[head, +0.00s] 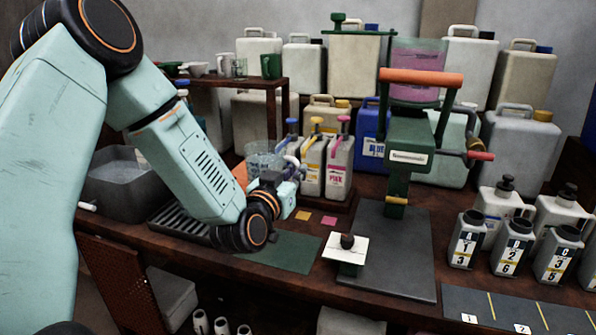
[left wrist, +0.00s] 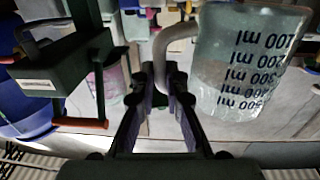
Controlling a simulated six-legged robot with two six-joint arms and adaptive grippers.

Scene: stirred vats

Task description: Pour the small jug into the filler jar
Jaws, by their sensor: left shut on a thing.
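The small jug (head: 263,158) is clear, with a pale handle. In the left wrist view, the jug (left wrist: 240,65) shows dark millilitre marks; that picture is upside down, and the jug looks about upright. My left gripper (head: 287,174) is shut on the jug's handle and holds it above the bench, left of the filler. In the left wrist view, the gripper's fingers (left wrist: 160,88) close around the handle. How full the jug is, I cannot tell clearly. The filler jar (head: 418,68) is a clear vessel with pink contents on top of the green filler stand. My right gripper is out of view.
The green filler stand (head: 408,150) has an orange bar (head: 421,77) in front of the jar. Labelled bottles (head: 339,165) stand just behind the jug. A small white platform (head: 346,248) stands in front. Several lettered bottles (head: 515,245) are at the right. A grey basin (head: 125,185) is at the left.

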